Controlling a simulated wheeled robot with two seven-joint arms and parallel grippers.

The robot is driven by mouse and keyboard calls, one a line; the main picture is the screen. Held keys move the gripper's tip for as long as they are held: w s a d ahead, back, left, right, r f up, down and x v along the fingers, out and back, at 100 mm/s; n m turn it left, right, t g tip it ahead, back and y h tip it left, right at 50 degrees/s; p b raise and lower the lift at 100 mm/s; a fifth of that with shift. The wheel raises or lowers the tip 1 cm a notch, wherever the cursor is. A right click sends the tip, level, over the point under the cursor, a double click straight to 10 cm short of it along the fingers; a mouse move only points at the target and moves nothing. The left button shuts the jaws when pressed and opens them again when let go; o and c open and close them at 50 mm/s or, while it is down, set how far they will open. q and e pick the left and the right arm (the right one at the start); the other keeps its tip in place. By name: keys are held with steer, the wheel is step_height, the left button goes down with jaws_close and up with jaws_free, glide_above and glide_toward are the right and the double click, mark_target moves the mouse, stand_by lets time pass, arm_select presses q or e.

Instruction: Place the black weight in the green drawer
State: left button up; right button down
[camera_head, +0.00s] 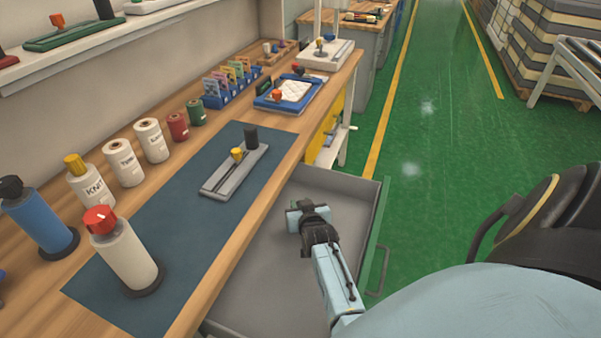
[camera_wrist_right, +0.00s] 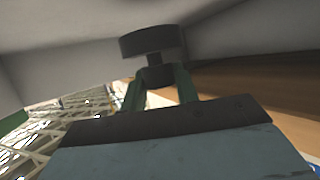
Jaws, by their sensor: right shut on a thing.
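The green drawer (camera_head: 372,232) is pulled out below the workbench, with a grey inside and a green front. My right gripper (camera_head: 304,212) is over or inside the open drawer, pointing away from me. In the right wrist view, its two green fingers (camera_wrist_right: 160,90) are shut on the black weight (camera_wrist_right: 148,42), a dark disc with a narrow neck. Grey surfaces show close around the weight there. In the head view the weight cannot be made out apart from the gripper. I cannot tell whether it touches the drawer floor. My left gripper is not in view.
The workbench (camera_head: 235,255) stands left of the drawer, with a dark mat (camera_head: 165,225), a grey tool (camera_head: 232,172), a black cylinder (camera_head: 251,136) and several thread spools (camera_head: 125,162). The drawer's visible floor looks bare.

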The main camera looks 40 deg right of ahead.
steer(key=shift+w+f+b, duration=0.1)
steer(key=shift+f+b, duration=0.45)
steer(key=shift+f, duration=1.15)
steer(key=shift+f, duration=0.15)
steer(key=c, duration=1.1)
jaws_free()
steer(key=shift+f, duration=0.1)
steer(key=shift+o, duration=0.2)
steer(key=shift+r, duration=0.25)
steer(key=p+v, duration=0.3)
steer(key=v, duration=0.9)
steer(key=shift+f, duration=0.15)
